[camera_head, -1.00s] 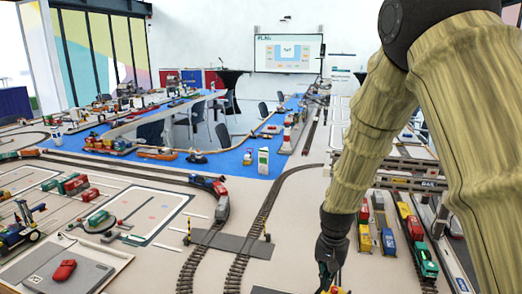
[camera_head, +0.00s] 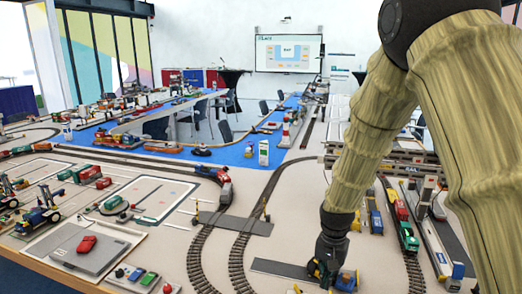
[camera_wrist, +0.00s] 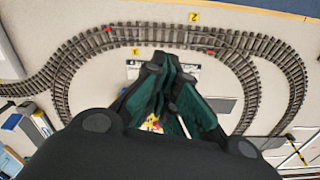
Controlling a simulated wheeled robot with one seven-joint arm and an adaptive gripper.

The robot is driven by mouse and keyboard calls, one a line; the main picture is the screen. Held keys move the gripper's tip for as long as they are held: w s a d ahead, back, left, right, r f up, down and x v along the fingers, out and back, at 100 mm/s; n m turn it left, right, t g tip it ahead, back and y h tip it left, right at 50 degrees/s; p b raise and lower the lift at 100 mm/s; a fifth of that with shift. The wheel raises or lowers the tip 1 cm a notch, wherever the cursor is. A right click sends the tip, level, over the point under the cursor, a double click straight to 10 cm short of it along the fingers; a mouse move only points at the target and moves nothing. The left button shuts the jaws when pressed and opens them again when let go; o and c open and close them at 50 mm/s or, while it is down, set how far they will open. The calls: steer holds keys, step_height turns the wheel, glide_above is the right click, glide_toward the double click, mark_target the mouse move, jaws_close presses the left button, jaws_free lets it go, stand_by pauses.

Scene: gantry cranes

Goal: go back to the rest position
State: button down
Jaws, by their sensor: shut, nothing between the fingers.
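My gripper (camera_head: 326,274) hangs low at the bottom right of the head view, at the end of my arm. In the wrist view its dark fingers with green pads (camera_wrist: 163,66) come together at the tips, with nothing held between them. They point over the pale table with its curved track (camera_wrist: 150,36). A small blue and yellow object (camera_head: 346,281) shows right beside the gripper in the head view; I cannot tell whether they touch.
Trains stand on tracks to the right, including a green and red one (camera_head: 407,232). A red car (camera_head: 87,243) sits on a grey block at the left. Open table lies around the middle track.

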steer(key=s+d+f+n, duration=0.1)
steer(key=s+f, duration=0.3)
steer(key=f, duration=0.3)
steer(key=s+d+f, duration=0.1)
steer(key=s+f, duration=0.3)
steer(key=f, duration=0.2)
steer(key=s+d+f+n, duration=0.1)
steer(key=s+f, duration=0.5)
steer(key=s, duration=0.3)
steer(key=s+f+n, duration=0.2)
steer(key=s+f, duration=0.4)
steer(key=s, duration=0.4)
steer(key=s+d+f+n, duration=0.1)
steer(key=s+f, duration=0.4)
steer(key=s, duration=0.4)
step_height(320, 180, down, 10)
steer(key=b, duration=1)
steer(key=shift+s+f, duration=0.2)
steer(key=shift+s, duration=0.25)
steer(key=shift+a, duration=0.1)
